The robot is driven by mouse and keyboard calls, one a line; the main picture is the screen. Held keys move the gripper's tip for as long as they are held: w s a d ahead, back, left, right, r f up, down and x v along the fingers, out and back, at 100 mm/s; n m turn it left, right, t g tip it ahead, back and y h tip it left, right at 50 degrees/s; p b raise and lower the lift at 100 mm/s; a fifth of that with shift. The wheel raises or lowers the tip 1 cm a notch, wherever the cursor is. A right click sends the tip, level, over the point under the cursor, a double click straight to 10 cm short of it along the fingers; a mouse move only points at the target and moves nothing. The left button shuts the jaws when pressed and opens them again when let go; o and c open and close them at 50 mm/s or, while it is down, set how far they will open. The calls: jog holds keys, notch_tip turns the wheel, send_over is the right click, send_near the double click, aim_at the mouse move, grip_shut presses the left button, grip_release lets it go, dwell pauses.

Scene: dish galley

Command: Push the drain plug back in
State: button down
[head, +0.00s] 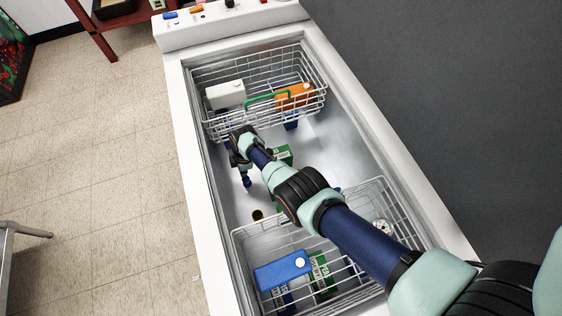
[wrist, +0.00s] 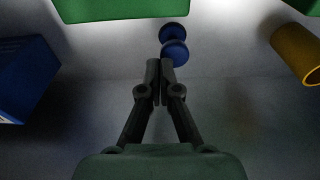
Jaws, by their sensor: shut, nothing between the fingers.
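A blue drain plug, shaped like a spool with two rounded ends, shows in the wrist view (wrist: 174,42) just beyond my gripper's fingertips. It also shows in the head view (head: 246,181), low in the basin below my gripper. My gripper (wrist: 160,65) is shut and empty, its tips close to the plug; I cannot tell whether they touch it. In the head view my gripper (head: 243,168) points down between the two wire baskets. A yellow, hollow tube-like fitting (wrist: 300,54) lies to the right of the plug in the wrist view; it shows as a yellow ring with a dark opening in the head view (head: 257,214).
A green box (wrist: 112,8) stands beside the plug, and a blue box (wrist: 22,80) is at the left in the wrist view. An upper wire basket (head: 312,105) holds white and orange containers. A lower wire basket (head: 236,240) holds a blue container.

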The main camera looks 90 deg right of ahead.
jog(key=shift+s+a+r+p, duration=0.25)
jog(key=shift+a+r+p, duration=0.25)
jog(key=shift+r+p, duration=0.15)
jog(key=shift+s+a+r+p, duration=0.25)
jog(key=shift+a+r+p, duration=0.25)
jog(key=shift+r+p, duration=0.1)
jog(key=r+p, duration=0.2)
jog(key=shift+w+d+r, duration=0.1)
jog(key=shift+d+r, duration=0.2)
jog(key=shift+r, duration=0.1)
jog(key=shift+r+p, duration=0.35)
jog(key=shift+p, duration=0.15)
notch_tip(320, 180, up, 4)
jog(key=p, duration=0.4)
jog(key=shift+r, duration=0.2)
jog(key=shift+r, duration=0.15)
